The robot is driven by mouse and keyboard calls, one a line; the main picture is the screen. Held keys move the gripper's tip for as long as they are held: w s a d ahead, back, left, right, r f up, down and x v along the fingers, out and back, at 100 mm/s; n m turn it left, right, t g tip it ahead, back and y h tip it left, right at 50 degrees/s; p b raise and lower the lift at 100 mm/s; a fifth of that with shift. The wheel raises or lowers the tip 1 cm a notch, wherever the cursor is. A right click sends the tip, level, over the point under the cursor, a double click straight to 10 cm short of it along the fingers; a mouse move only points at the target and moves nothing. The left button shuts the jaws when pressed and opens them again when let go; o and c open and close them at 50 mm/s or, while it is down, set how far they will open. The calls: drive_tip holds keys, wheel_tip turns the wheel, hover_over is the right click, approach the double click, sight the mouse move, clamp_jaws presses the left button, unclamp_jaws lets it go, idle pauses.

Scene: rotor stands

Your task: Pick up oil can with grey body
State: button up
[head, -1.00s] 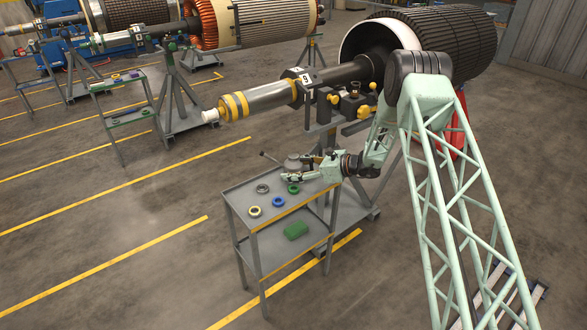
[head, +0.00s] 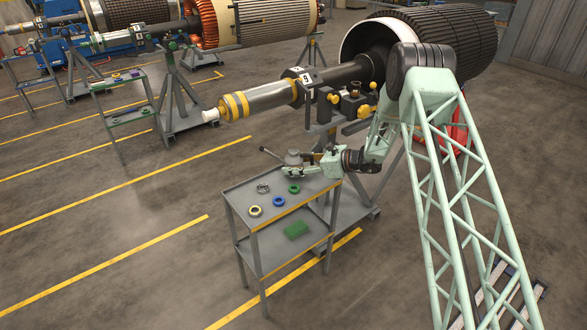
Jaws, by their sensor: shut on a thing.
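The oil can with a grey body (head: 293,158) shows in the head view at the back of the grey cart (head: 240,198), its thin spout pointing left and slightly up. My gripper (head: 289,171) reaches in from the right and is shut on the can. The fingers hide the can's lower part. The can appears a little above the cart top; the small size makes the gap hard to judge.
On the cart top lie a grey ring (head: 263,188), a green ring (head: 294,188), a blue ring (head: 278,202) and a cream ring (head: 254,211). A green block (head: 296,230) is on the lower shelf. A rotor shaft (head: 265,97) on a stand is above and behind.

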drive_tip(key=shift+r, duration=0.85)
drive_tip(key=s+d, duration=0.2)
drive_tip(key=s, duration=0.3)
drive_tip(key=s+d+r+p, duration=0.1)
drive_tip(key=s+d, duration=0.1)
drive_tip(key=s, duration=0.2)
drive_tip(key=s+d, duration=0.2)
drive_tip(key=s, duration=0.3)
drive_tip(key=shift+s+d+r+p, duration=0.15)
drive_tip(key=shift+s+d+p, duration=0.15)
drive_tip(key=shift+p, duration=0.1)
drive_tip(key=shift+a, duration=0.1)
drive_tip(key=shift+o, duration=1.1)
drive_tip(key=c, duration=0.4)
drive_tip(key=shift+c, duration=0.2)
drive_tip(key=shift+r, duration=0.15)
drive_tip(key=shift+r+p, duration=0.5)
drive_tip(key=shift+r, duration=1.35)
